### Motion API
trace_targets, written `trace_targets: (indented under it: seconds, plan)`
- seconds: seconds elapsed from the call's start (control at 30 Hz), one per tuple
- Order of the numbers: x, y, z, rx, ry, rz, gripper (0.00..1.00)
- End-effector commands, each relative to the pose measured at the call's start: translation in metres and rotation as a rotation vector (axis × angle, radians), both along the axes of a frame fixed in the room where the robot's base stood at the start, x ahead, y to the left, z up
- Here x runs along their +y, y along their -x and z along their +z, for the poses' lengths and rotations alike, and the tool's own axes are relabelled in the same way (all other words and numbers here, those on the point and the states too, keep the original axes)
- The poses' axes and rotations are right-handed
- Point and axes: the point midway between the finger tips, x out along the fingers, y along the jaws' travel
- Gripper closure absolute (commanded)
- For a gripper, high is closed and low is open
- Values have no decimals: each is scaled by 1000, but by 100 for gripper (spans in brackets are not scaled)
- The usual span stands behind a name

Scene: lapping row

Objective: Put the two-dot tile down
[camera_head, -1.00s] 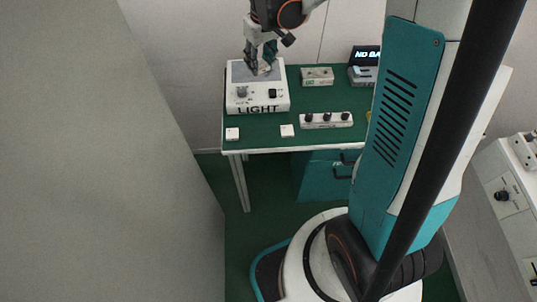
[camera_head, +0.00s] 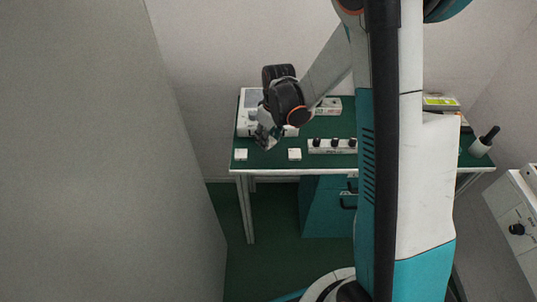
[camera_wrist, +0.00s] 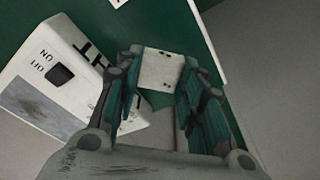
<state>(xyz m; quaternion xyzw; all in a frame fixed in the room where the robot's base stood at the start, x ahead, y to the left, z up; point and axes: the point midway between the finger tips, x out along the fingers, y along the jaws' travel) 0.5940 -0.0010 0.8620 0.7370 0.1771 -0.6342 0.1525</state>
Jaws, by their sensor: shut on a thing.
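My gripper (camera_head: 266,138) is shut on a white square tile, which shows between the fingers in the wrist view (camera_wrist: 160,70). The tile has small dark marks on its face, too small to count surely. My gripper holds it in front of the white LIGHT box (camera_head: 243,124), over the front part of the green table (camera_head: 268,159). The box also shows at the left in the wrist view (camera_wrist: 55,95), with its ON/OFF switch. In the head view my gripper mostly hides the held tile.
Two white tiles lie near the table's front edge, one at the left (camera_head: 241,155) and one further right (camera_head: 294,155). A white strip with black knobs (camera_head: 332,146) stands to their right. Between the two tiles the green top looks clear. A grey wall (camera_head: 165,200) rises at the left.

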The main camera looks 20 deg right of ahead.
Motion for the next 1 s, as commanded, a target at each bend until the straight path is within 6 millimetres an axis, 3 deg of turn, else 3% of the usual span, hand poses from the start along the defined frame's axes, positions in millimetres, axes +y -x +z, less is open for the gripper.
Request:
trace_targets:
  seconds: [0.1, 0.33, 0.6, 0.97, 1.0]
  plan:
    - [0, 0, -19, 0, 0, 0, 89]
    - [0, 0, -31, 0, 0, -1, 89]
    - [0, 0, -67, 0, 0, -1, 89]
    - [0, 0, -70, 0, 0, -1, 89]
    - [0, 0, -70, 0, 0, -1, 62]
